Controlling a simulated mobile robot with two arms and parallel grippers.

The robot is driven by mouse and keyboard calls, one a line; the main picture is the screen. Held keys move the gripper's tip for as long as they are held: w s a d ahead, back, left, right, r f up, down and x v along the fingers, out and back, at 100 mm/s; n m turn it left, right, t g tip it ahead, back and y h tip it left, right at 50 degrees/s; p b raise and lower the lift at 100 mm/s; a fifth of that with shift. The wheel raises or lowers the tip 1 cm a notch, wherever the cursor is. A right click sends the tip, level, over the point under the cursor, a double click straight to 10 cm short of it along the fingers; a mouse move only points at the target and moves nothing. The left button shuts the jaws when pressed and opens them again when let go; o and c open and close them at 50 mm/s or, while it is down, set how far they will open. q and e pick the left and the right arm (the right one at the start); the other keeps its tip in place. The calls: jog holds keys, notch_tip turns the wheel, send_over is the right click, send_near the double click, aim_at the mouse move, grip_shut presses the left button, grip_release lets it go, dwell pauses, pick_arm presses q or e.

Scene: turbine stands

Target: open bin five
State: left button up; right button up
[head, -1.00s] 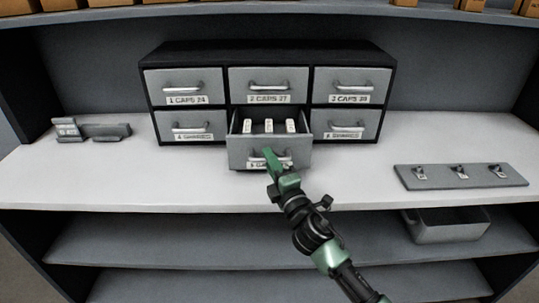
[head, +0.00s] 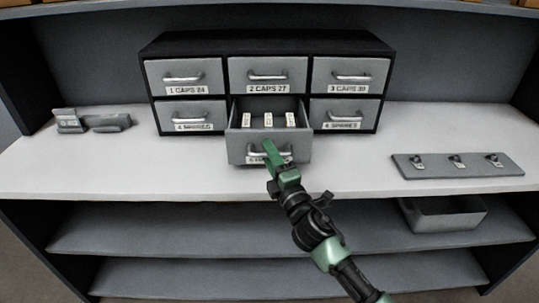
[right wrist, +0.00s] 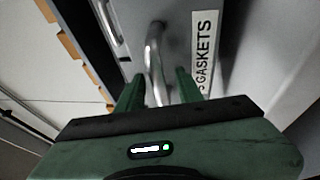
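Bin five is the bottom middle drawer (head: 238,149) of the small dark cabinet. It stands pulled out towards me, with three small pale blocks (head: 269,120) showing inside. My right gripper (head: 270,150) is at the drawer's front, over part of its handle and label. In the right wrist view, the fingers (right wrist: 159,88) are close on either side of the metal handle (right wrist: 155,45), holding it. The label (right wrist: 203,50) there reads GASKETS. My left gripper is not in view.
The other drawers of the cabinet (head: 268,42) are closed. A grey plate with several clips (head: 457,168) lies at the right of the shelf top, above an empty grey tray (head: 445,215). Small grey parts (head: 90,121) stand at the left. The white surface between is clear.

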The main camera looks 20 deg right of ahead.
jog(key=a+b+v, duration=0.1)
jog(key=v, duration=0.6)
jog(key=shift+s+d+b, duration=0.35)
jog(key=shift+s+d, duration=0.05)
jog(key=shift+d, duration=0.15)
jog(key=shift+f, duration=0.15)
